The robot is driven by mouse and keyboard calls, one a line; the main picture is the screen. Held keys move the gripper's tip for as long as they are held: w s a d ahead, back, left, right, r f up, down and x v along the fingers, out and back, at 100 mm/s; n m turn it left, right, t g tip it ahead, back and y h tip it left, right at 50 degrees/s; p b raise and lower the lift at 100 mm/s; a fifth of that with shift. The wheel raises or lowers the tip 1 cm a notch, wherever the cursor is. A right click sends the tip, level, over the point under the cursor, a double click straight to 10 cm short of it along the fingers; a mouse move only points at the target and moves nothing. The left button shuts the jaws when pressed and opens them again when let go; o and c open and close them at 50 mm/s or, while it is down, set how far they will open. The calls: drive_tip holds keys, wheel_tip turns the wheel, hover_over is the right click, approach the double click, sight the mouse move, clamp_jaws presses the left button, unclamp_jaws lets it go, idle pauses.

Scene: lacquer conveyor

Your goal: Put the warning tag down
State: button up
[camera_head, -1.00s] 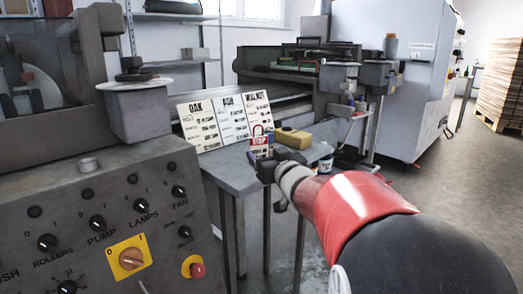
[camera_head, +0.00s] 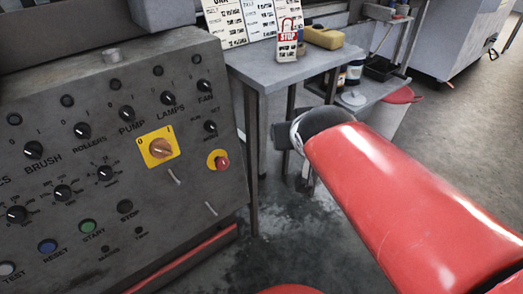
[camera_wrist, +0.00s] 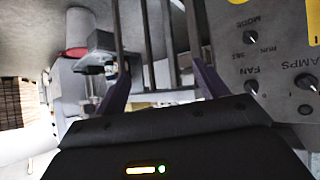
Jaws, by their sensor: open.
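The warning tag (camera_head: 288,44) is a white and red card with a red "STOP" band and a padlock-like loop on top. It stands upright on the small grey table (camera_head: 275,72), in front of the wood-name charts, with nothing gripping it. My gripper (camera_wrist: 160,70) is open in the wrist view, with nothing between its two fingers. In the head view it is mostly hidden by my red arm, below and in front of the table, apart from the tag. The tag cannot be made out in the wrist view.
The control panel (camera_head: 90,110) with knobs and a yellow main switch (camera_head: 160,147) stands left of the table. A lower shelf (camera_head: 362,95) holds jars. Floor at right is clear.

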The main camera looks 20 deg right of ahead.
drive_tip(key=s+a+f+n+g+y, duration=0.1)
drive_tip(key=s+a+f+g, duration=0.1)
drive_tip(key=s, duration=0.3)
drive_tip(key=s+a+f+n+g+y, duration=0.1)
drive_tip(key=s+a+f+g, duration=0.1)
drive_tip(key=s+a, duration=0.3)
drive_tip(key=shift+s+f+y, duration=0.3)
drive_tip(key=shift+s+f, duration=0.3)
drive_tip(key=shift+f, duration=0.25)
drive_tip(key=shift+a, duration=0.1)
idle(1.0)
